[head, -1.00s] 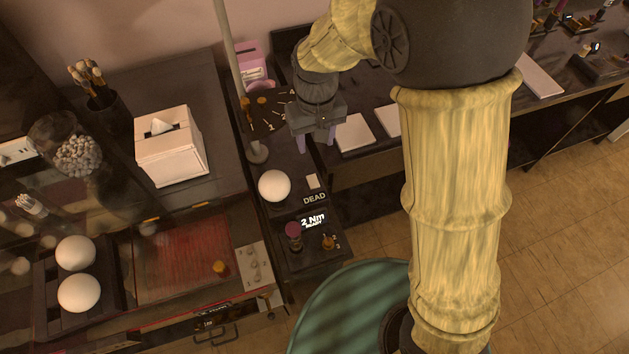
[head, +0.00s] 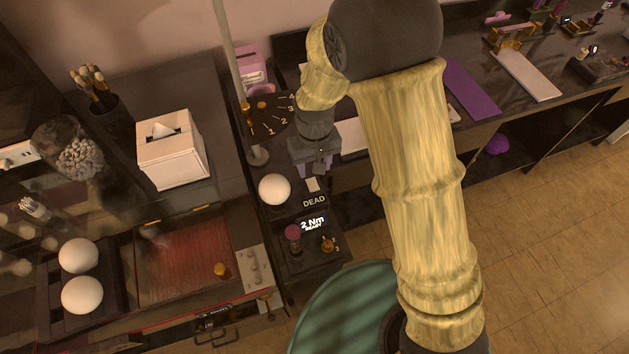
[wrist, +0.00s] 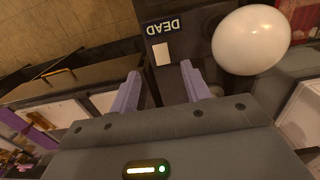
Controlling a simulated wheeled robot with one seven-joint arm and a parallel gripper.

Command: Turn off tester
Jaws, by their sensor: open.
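The tester is a dark panel (head: 272,212) carrying a round white bulb (head: 275,189), a small pale plate (head: 312,184) and a label reading "DEAD" (head: 314,201). A dial marked 1 to 4 (head: 268,117) lies behind the bulb, beside a pale pole. My gripper (head: 315,168) hangs just behind the pale plate with its two lilac fingers apart and empty. In the wrist view, my gripper (wrist: 160,72) has its fingertips either side of the pale plate (wrist: 162,54), with the bulb (wrist: 251,40) close to the right. I cannot tell whether the fingers touch the panel.
In front is a box with a lit "2 Nm READY" display (head: 312,223) and knobs. A white tissue box (head: 172,149) and brush cup (head: 105,105) stand left. Two white bulbs (head: 79,256) sit in a dark tray. A purple strip (head: 470,88) lies on the right bench.

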